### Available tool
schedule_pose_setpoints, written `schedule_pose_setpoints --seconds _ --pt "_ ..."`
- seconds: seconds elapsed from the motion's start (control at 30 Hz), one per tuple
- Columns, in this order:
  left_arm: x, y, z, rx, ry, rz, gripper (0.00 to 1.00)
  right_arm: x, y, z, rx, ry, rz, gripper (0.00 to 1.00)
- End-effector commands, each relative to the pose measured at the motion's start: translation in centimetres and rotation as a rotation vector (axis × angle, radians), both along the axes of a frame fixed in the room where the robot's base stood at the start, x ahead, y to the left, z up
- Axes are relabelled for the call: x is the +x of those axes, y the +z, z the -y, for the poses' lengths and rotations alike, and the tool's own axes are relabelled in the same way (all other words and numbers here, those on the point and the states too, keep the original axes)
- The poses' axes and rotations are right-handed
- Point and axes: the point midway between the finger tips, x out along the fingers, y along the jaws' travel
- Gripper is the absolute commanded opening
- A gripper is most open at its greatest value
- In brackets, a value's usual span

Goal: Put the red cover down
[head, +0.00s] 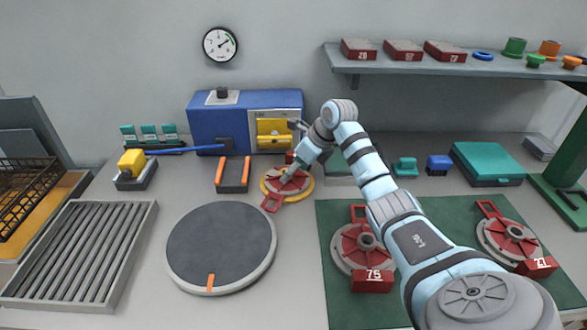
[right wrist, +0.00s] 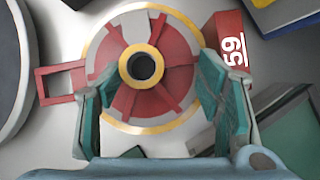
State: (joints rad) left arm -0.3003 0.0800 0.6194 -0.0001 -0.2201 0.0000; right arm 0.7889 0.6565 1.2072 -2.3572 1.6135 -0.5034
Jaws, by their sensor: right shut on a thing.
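The red cover (head: 272,202) is a round red and grey lid with a loop handle on one side and a red block marked 59 on the other. In the head view it sits over the yellow ring (head: 266,191) on the bench, in front of the blue machine. It also fills the middle of the right wrist view (right wrist: 185,80). My right gripper (head: 288,180) reaches down over it, its teal fingers (right wrist: 152,100) on either side of the cover and shut on it. The exact finger contact is hard to see. My left gripper is not in view.
A dark round turntable (head: 221,245) with an orange mark lies to the left. A green mat (head: 335,295) holds two similar red covers, marked 75 (head: 373,281) and 21 (head: 536,267). The blue machine (head: 210,130) stands behind. A slatted grey rack (head: 80,250) is far left.

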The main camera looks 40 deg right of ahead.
Motion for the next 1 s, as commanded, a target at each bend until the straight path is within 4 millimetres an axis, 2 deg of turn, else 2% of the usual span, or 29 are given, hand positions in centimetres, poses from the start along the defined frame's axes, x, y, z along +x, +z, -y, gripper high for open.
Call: schedule_pose_setpoints --seconds 0.3,0.57,0.8,0.9,1.0 --pt "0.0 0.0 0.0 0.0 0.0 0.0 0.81 -3.1 0.2 -1.4 0.0 0.007 0.004 0.0" --pt "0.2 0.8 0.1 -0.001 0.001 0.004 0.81 -2.8 5.1 -1.7 0.001 0.006 0.013 0.0" --pt "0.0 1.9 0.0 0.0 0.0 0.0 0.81 -2.8 11.2 -1.2 0.0 0.002 0.014 0.0" --pt "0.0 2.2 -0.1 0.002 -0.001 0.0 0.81 -2.8 13.0 -1.1 -0.001 0.0 0.014 0.0" --pt "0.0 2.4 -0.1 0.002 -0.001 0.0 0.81 -2.8 13.9 -1.1 -0.002 0.001 0.012 0.0"
